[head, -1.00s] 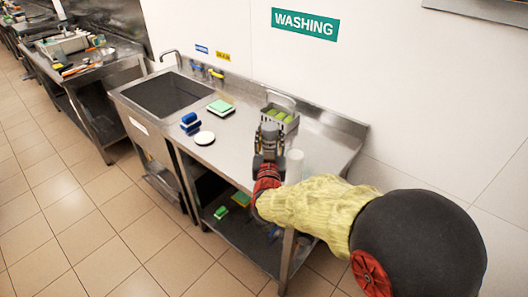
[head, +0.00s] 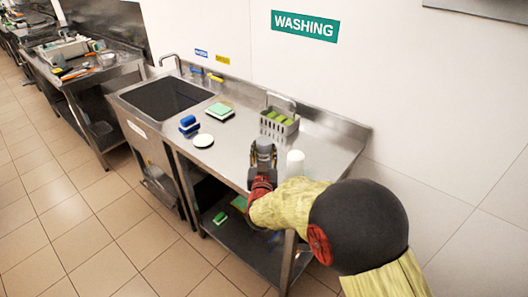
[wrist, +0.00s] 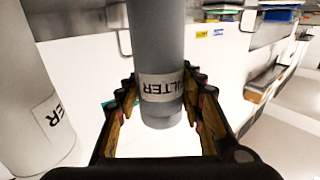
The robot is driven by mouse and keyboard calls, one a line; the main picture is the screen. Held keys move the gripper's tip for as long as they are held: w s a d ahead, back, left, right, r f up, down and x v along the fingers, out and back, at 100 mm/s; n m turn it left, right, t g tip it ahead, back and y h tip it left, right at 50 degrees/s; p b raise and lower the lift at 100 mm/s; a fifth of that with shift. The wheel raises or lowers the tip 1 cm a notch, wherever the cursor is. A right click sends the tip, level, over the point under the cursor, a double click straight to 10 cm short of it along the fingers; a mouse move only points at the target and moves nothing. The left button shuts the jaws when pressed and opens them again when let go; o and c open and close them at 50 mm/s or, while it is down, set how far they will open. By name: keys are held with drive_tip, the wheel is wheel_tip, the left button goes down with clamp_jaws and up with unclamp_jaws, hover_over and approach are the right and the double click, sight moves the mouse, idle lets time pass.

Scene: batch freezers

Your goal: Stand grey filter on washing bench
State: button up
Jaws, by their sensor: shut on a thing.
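The grey filter (wrist: 157,60) is a grey cylinder with a pale "FILTER" label that reads upside down in the wrist view. My gripper (wrist: 160,108) is shut on it, with a finger on each side near the label. In the head view the filter (head: 264,147) stands up out of my gripper (head: 263,164), over the front part of the steel washing bench (head: 230,152). My gripper hides its lower part, and I cannot tell whether it touches the bench top.
A white filter (head: 295,163) stands upright just right of my gripper; it also shows in the wrist view (wrist: 35,105). Behind is a grey basket (head: 279,125) with green things. A green-topped pad (head: 220,111), blue brush (head: 188,124) and white disc (head: 203,140) lie left, by the sink (head: 168,97).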

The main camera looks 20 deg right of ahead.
drive_tip(key=shift+f, duration=0.15)
drive_tip(key=o, duration=1.3)
drive_tip(key=shift+o, duration=0.5)
